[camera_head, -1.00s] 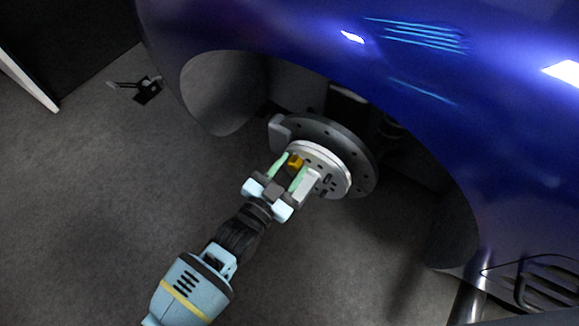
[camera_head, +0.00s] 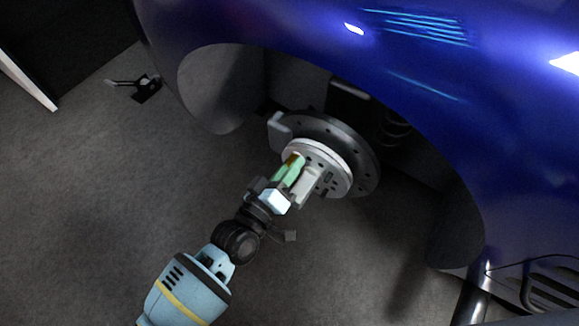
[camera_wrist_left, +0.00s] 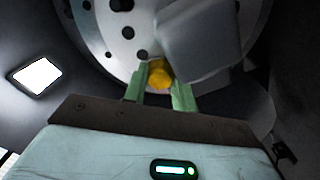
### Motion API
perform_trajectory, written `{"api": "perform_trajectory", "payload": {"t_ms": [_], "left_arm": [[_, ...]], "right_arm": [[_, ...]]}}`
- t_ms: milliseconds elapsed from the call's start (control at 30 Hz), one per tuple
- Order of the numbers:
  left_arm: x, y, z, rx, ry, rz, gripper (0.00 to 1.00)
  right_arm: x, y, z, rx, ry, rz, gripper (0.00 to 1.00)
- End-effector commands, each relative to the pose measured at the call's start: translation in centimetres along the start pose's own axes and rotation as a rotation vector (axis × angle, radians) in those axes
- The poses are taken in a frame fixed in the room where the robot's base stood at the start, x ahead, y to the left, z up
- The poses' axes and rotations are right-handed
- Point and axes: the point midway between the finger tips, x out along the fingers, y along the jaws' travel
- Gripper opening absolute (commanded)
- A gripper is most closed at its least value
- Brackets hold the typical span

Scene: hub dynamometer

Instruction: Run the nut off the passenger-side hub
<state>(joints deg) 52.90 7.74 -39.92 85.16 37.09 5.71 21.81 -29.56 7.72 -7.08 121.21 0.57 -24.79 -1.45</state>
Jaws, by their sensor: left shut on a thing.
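The hub (camera_head: 339,163) is a pale disc with holes, in front of a dark brake disc (camera_head: 364,172) in the wheel arch. The nut (camera_wrist_left: 160,73) is yellow and shows between my left gripper's green fingertips in the left wrist view; only a sliver of it shows in the head view (camera_head: 293,158). My left gripper (camera_head: 290,170) is at the hub face, shut on the nut. Its fingers also show in the left wrist view (camera_wrist_left: 160,88). A grey block (camera_wrist_left: 198,36) stands out from the hub right beside the nut. My right gripper is out of view.
The blue car body (camera_head: 330,45) arches over the hub and closes off the top and right. A small dark stand (camera_head: 146,91) is on the grey floor at the left. The floor (camera_head: 90,210) around my left arm is clear.

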Motion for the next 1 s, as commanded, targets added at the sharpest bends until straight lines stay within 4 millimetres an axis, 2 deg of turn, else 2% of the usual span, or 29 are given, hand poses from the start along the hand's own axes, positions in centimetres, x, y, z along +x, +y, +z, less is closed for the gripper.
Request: {"api": "perform_trajectory", "payload": {"t_ms": [400,533,733,767,800,867,1000], "left_arm": [[-0.1,-0.1,-0.1,-0.854,0.005,0.003,0.00],[-0.1,-0.1,-0.1,-0.962,0.004,0.002,0.00],[-0.1,0.0,-0.2,-0.966,0.004,0.001,0.00],[-0.1,0.0,-0.2,-0.965,0.004,0.001,0.28],[-0.1,0.0,-0.2,-0.965,0.004,0.001,0.33],[-0.1,0.0,-0.2,-0.964,0.003,0.001,0.41],[-0.1,0.0,-0.1,-0.963,0.002,0.001,0.41]], "right_arm": [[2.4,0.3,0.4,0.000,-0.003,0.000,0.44],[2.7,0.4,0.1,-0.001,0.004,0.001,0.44],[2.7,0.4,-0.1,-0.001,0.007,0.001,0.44],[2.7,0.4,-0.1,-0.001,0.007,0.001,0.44],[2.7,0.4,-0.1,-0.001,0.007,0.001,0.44],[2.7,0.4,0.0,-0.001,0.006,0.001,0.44],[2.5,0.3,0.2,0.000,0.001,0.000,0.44]]}}
